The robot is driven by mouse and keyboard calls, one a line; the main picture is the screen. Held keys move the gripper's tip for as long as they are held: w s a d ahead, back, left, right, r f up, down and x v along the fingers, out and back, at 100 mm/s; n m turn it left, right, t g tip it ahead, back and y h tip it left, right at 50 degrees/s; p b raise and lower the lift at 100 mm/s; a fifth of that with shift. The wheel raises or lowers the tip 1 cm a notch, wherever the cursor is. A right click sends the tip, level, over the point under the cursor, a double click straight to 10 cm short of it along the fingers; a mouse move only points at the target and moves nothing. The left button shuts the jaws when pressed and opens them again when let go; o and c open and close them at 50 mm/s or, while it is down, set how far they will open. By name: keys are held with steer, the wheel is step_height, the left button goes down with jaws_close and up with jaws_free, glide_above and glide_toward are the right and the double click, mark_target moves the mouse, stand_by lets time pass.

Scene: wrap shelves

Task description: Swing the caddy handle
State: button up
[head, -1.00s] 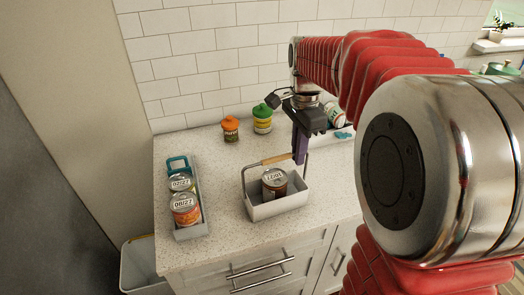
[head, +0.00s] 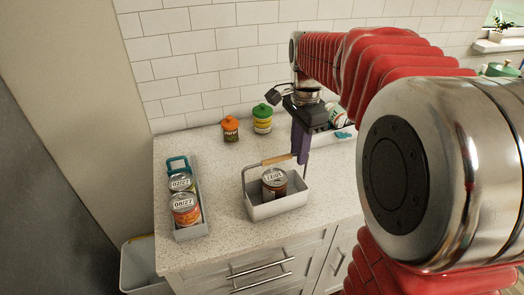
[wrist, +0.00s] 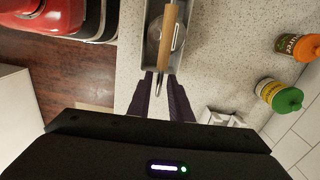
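The caddy (head: 280,210) is a pale grey open bin on the counter, also in the wrist view (wrist: 152,50). Its raised handle has a wooden grip (head: 276,159) and thin metal side arms; the grip shows in the wrist view too (wrist: 170,28). A can (head: 274,184) stands inside, partly behind the grip in the wrist view (wrist: 180,36). My gripper (head: 303,160) points down at the handle's right end. In the wrist view its dark purple fingers (wrist: 161,82) are apart, with a metal side arm of the handle between their tips. I cannot tell whether they touch it.
A narrow grey caddy (head: 190,228) with a teal handle holds two cans at the left. An orange-lidded jar (head: 230,129) and a green-lidded jar (head: 262,119) stand near the tiled wall. Counter between the two caddies is clear.

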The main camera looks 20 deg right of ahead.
steer(key=shift+r, duration=3)
steer(key=s+a+f+n+t, duration=0.2)
steer(key=s+a+n, duration=0.3)
steer(key=s+n, duration=0.3)
steer(key=s+a+f+n+t, duration=0.3)
steer(key=s+a+f+n, duration=0.2)
steer(key=s+n, duration=0.3)
steer(key=shift+s+a+n+t, duration=0.25)
steer(key=shift+a+n+t, duration=0.05)
steer(key=shift+a+n, duration=0.45)
